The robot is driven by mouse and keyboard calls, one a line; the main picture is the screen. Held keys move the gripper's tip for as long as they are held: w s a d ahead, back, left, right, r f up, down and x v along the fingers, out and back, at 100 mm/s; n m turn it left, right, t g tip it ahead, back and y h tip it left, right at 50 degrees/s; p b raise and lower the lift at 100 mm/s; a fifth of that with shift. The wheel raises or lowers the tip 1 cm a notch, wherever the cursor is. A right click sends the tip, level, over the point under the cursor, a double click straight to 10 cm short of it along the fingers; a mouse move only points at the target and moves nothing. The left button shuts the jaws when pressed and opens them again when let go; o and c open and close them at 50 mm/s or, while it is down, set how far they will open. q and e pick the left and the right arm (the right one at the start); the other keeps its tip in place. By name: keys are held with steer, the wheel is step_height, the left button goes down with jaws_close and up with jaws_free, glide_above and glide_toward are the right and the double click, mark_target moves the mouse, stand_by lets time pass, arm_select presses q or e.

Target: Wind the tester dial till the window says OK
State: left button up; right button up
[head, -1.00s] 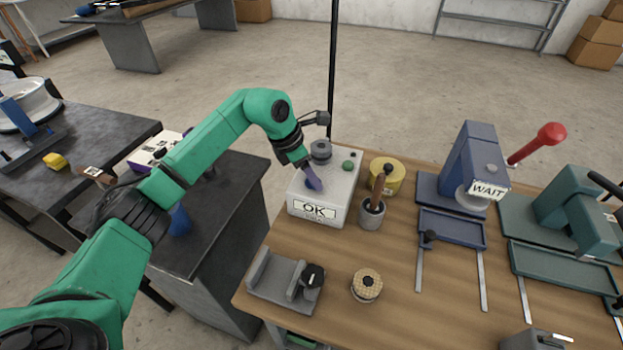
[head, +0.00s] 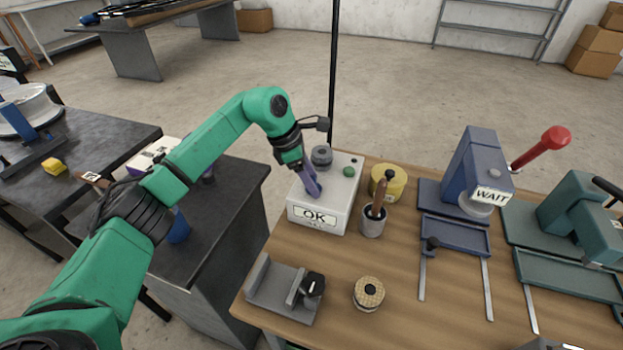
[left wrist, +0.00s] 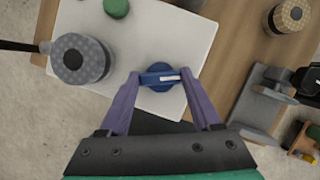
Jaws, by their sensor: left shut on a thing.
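My left gripper (head: 313,190) points down onto the top of the tester. In the left wrist view, its purple fingers (left wrist: 160,80) sit on both sides of the blue dial (left wrist: 159,72), shut on it. The dial has a white pointer mark. A grey cylinder (head: 321,157) and a green button (head: 349,172) also sit on the tester's top. My right gripper is not in view.
A grey cup (head: 373,221) with a brown-handled tool and a yellow tin (head: 388,182) stand close right of the tester. A grey holder (head: 284,290) and a round patterned piece (head: 369,292) lie in front. A blue press (head: 476,175) showing WAIT stands further right.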

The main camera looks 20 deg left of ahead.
arm_select(q)
steer(key=o, duration=1.4)
steer(key=shift+r, duration=0.1)
steer(key=b+v, duration=0.1)
steer(key=v, duration=1.3)
steer(key=shift+a+r, duration=0.2)
steer(key=shift+r, duration=0.05)
